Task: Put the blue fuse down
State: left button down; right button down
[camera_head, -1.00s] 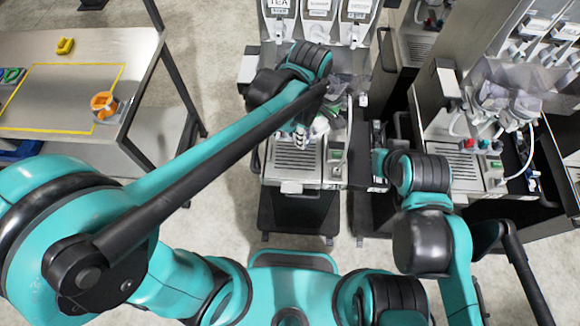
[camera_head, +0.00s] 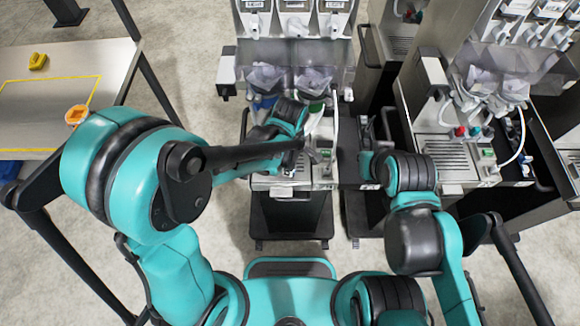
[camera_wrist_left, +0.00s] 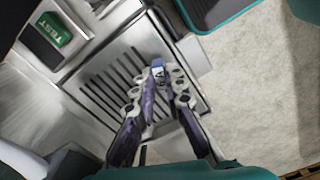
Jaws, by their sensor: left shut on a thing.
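The blue fuse (camera_wrist_left: 158,64) is a small blue block with a pale, dark-marked part below it. It sits between the tips of my left gripper (camera_wrist_left: 158,78) in the left wrist view. That gripper is shut on it, above the slotted drip tray (camera_wrist_left: 104,92). I cannot tell whether the fuse touches the tray. In the head view my left gripper (camera_head: 293,163) is small and partly covered by its arm, over the front of the middle dispenser (camera_head: 331,180). My right gripper (camera_head: 368,135) is near the gap right of that dispenser; its fingers are unclear.
A green TEST button (camera_wrist_left: 53,30) is beside the slotted tray. A second dispenser (camera_head: 452,157) with buttons and a hose stands right. A table (camera_head: 98,48) with a yellow item (camera_head: 38,61) and an orange item (camera_head: 75,115) is at left. Open floor lies between table and dispensers.

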pick_arm(q)
jog(key=shift+f, duration=0.1)
jog(key=c, duration=1.6)
grip_release()
jog(key=shift+s, duration=0.1)
jog(key=shift+r, duration=0.25)
notch_tip(320, 180, up, 12)
jog(key=p, duration=0.3)
jog(key=s+a+r+m+t, duration=0.1)
jog(key=a+r+m+t, duration=0.1)
jog(key=a+m, duration=0.2)
jog(key=s+a+r+m+t, duration=0.1)
jog(key=s+a+m+t, duration=0.1)
jog(key=a+m, duration=0.3)
jog(key=s+a+r+m+t, duration=0.2)
jog(key=a+m+t, duration=0.1)
jog(key=a, duration=0.6)
jog(key=shift+r+m, duration=0.35)
jog(key=shift+m, duration=0.45)
